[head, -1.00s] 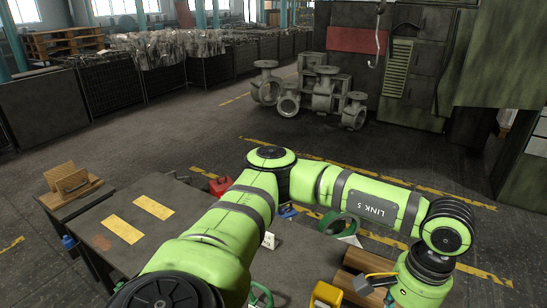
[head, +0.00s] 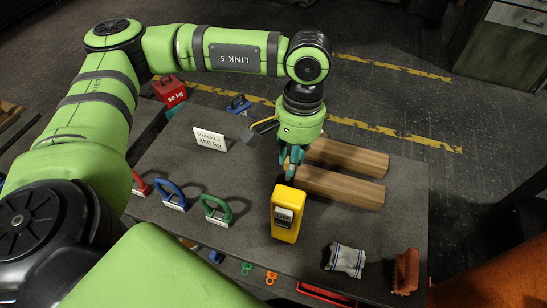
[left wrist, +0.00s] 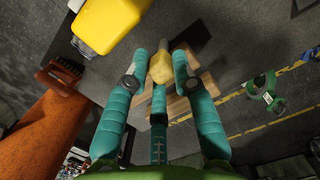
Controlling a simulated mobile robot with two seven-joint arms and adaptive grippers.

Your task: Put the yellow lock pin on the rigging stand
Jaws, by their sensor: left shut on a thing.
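My left gripper (head: 292,165) has teal fingers and points down over the grey table, beside the wooden blocks. In the left wrist view its fingers (left wrist: 160,75) close around a small yellow piece (left wrist: 160,67), which looks like the yellow lock pin. In the head view the fingers hide this piece. I cannot tell for certain which object is the rigging stand. My right gripper is not in view.
A yellow device with a display (head: 287,213) stands close in front of the left gripper. Wooden blocks (head: 328,187), a green handle (head: 216,210), a blue handle (head: 172,195), a "shackle 250 kg" sign (head: 210,138), a cloth (head: 346,260) and a brown brush (head: 406,271) are on the table.

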